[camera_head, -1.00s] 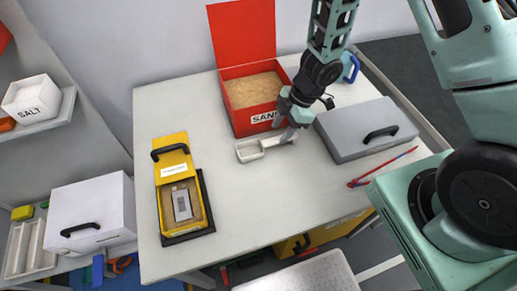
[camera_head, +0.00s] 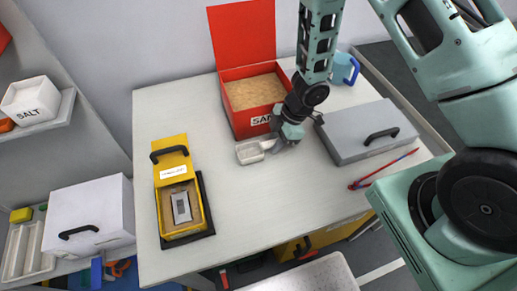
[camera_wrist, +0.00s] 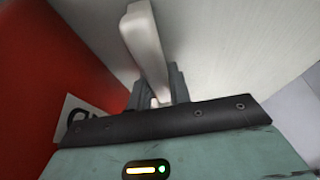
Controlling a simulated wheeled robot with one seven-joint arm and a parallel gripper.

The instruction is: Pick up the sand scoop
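The sand scoop (camera_head: 250,152) is white with a shallow rectangular pan. It lies on the pale table in front of the red sand box, its handle pointing right. My gripper (camera_head: 279,145) is down at the handle, right of the pan. In the wrist view the white scoop handle (camera_wrist: 148,45) runs between the two dark fingers (camera_wrist: 159,88). The fingers sit close against both sides of it, with no clear gap showing. The fingertips and the far end of the handle are partly hidden.
The open red sand box (camera_head: 240,118) stands just behind the scoop. A grey case (camera_head: 350,143) is close to the right of my gripper. A blue mug (camera_head: 343,68) stands behind, a yellow box (camera_head: 172,142) at left. The table's front middle is clear.

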